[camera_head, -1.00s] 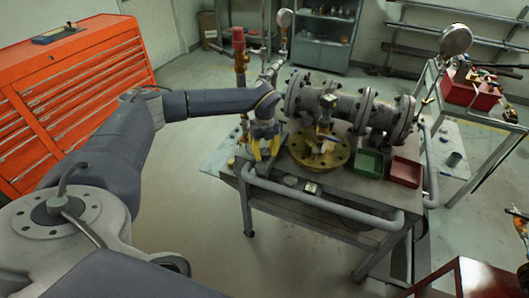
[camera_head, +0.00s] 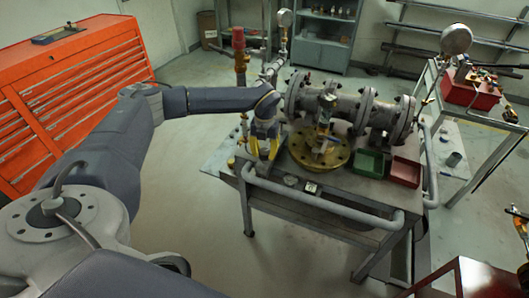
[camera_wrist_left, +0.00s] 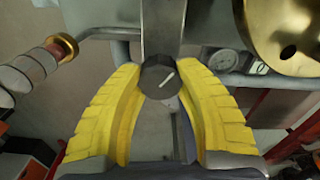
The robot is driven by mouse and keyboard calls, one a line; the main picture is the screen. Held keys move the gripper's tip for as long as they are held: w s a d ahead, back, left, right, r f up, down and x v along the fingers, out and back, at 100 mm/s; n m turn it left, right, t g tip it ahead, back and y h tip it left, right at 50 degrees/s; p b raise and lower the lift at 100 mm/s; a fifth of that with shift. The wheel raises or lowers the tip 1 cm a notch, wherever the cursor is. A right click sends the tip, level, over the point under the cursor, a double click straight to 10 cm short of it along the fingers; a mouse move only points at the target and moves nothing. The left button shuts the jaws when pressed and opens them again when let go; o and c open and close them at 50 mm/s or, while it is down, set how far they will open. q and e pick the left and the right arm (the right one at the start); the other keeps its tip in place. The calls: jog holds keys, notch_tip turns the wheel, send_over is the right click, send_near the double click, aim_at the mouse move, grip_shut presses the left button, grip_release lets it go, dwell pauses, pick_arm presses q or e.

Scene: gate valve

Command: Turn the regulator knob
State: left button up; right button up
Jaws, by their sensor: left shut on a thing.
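The regulator knob (camera_wrist_left: 159,77) is a dark round knob with a white line on its face. The line slants up to the right in the left wrist view. My left gripper (camera_wrist_left: 160,84) is shut on it, with one yellow finger on each side. In the head view, my left gripper (camera_head: 264,149) points down at the left end of the workbench (camera_head: 330,205), and the knob is hidden there by the gripper. My right gripper is not in view.
The brass flange (camera_head: 301,150) and the grey flanged pipe (camera_head: 345,105) stand just right of my gripper. A small dial gauge (camera_wrist_left: 222,60) is close by. Green (camera_head: 369,162) and red (camera_head: 405,172) trays sit farther right. A red-topped pipe (camera_head: 239,50) rises behind.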

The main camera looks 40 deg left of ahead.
aim_at(264, 151)
pick_arm(q)
jog(key=m, duration=1.2)
jog(key=shift+m, duration=0.4)
jog(key=m, duration=1.2)
jog(key=shift+m, duration=0.3)
jog(key=o, duration=1.3)
notch_tip(264, 151, up, 12)
